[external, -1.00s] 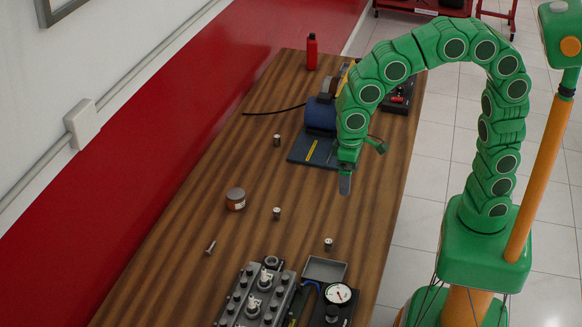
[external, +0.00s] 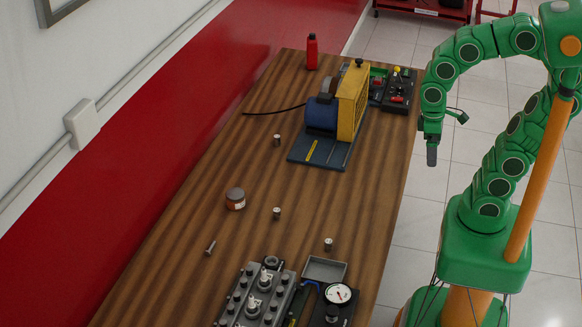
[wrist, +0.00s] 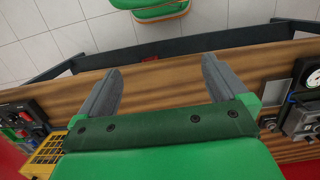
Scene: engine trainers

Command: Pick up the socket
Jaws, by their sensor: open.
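Three small metallic cylinders that look like sockets stand on the wooden table (external: 235,160): one near the grinder's base (external: 277,140), one mid-table (external: 276,213), and one by the grey tray (external: 328,244). I cannot tell which is the task's socket. My gripper (external: 432,157) hangs beyond the table's right edge, apart from all of them. In the wrist view its two fingers (wrist: 160,64) are spread with nothing between them. No socket is visible in the wrist view.
A yellow and blue grinder (external: 352,103) and a red bottle (external: 312,52) stand at the far end. An engine block (external: 255,296), grey tray (external: 325,269) and gauge (external: 338,293) fill the near end.

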